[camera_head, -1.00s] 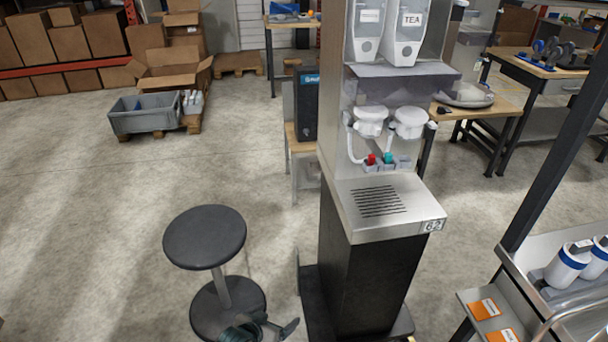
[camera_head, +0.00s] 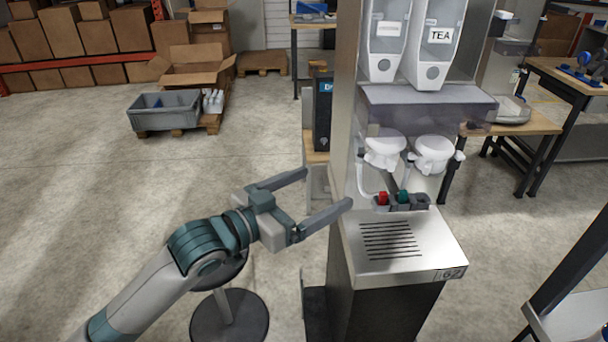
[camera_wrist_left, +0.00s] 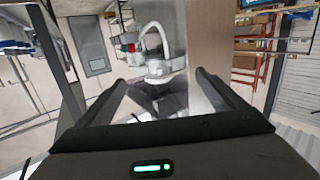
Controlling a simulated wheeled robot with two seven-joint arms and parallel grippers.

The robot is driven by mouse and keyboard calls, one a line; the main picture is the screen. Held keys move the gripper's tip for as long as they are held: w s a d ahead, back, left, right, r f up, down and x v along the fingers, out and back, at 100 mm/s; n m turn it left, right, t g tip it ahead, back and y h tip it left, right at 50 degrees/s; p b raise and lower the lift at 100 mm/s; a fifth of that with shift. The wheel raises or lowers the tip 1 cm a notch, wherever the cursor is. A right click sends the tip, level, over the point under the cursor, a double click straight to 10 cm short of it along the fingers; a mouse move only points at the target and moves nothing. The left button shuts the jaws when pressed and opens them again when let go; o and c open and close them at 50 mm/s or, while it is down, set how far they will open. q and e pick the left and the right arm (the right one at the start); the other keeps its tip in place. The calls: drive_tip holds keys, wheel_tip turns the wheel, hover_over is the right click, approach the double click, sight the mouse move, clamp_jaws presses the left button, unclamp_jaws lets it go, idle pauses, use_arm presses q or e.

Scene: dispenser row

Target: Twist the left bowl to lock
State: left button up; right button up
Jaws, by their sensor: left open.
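The left bowl (camera_head: 385,151) is a white rounded cup under the left canister of the dispenser, with a white tube beside it. The right bowl (camera_head: 434,154) hangs to its right under the TEA canister. My left gripper (camera_head: 328,188) is open and empty, in front and to the left of the left bowl, a little lower in the picture and apart from it. In the left wrist view a white bowl with a curved tube (camera_wrist_left: 158,68) shows between the open fingers, beyond their tips; I cannot tell which bowl it is. My right gripper is not in view.
The dispenser (camera_head: 410,235) has a slotted metal drip tray below the bowls, with a red and a teal nozzle (camera_head: 403,197) above it. A dark round stool (camera_head: 230,315) stands partly behind my left arm. The floor to the left is mostly open.

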use_arm(q)
drive_tip(key=s+r, duration=0.1)
drive_tip(key=r, duration=0.1)
drive_tip(key=p, duration=0.5)
approach(377, 159)
drive_tip(key=shift+m, duration=0.3)
drive_tip(key=x, duration=0.9)
drive_tip(key=shift+w+d+f, duration=0.1)
drive_tip(key=shift+w+d, duration=0.25)
drive_tip(key=shift+d, duration=0.15)
drive_tip(key=shift+w+d, duration=0.1)
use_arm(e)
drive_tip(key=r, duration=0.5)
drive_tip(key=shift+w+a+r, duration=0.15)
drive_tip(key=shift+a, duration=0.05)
use_arm(q)
drive_tip(key=c, duration=1.1)
drive_tip(key=shift+c, duration=0.2)
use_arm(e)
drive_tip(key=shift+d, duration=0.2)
